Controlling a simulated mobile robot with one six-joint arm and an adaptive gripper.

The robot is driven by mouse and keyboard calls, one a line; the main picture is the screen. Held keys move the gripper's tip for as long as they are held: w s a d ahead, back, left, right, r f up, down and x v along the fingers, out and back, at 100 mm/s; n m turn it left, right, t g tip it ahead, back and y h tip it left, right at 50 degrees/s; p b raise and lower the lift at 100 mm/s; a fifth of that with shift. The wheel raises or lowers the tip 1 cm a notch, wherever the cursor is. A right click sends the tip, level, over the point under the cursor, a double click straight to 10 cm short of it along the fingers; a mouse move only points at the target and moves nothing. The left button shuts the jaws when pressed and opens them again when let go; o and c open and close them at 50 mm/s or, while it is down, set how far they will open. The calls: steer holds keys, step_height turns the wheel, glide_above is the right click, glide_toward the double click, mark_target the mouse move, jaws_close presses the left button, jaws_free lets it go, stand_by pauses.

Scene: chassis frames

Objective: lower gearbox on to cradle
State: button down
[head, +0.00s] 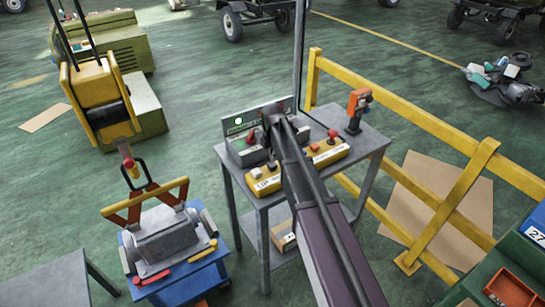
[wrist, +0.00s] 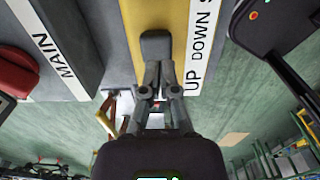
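The grey gearbox (head: 168,238) hangs by a red-and-yellow lifting frame (head: 146,199) under the hook of the yellow hoist block (head: 97,95). It sits at the top of the blue cradle stand (head: 190,285); I cannot tell whether it touches. My gripper is over the control table; the wrist view shows its fingers (wrist: 156,50) closed together, with the dark tips over the yellow control box (wrist: 178,15), beside the words UP and DOWN. Whether the tips touch a button is hidden.
The grey control table (head: 262,203) also carries a grey MAIN box (head: 247,150) and an orange tool (head: 358,108). A yellow railing (head: 430,123) runs along the right. A grey table (head: 50,283) stands left of the cradle. Green floor is open behind the control table.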

mark_target(272, 165)
step_height(272, 165, up, 10)
steer(key=p, duration=0.9)
steer(key=shift+f, duration=0.1)
stand_by(0.8)
steer(key=s+d+f+m+b, duration=0.4)
steer(key=s+d+m, duration=0.2)
steer(key=s+m, duration=0.6)
steer(key=s+d+f+m+b, duration=0.4)
steer(key=s+d+m, duration=0.3)
steer(key=s+m, duration=0.5)
steer(key=shift+f, duration=0.2)
stand_by(2.1)
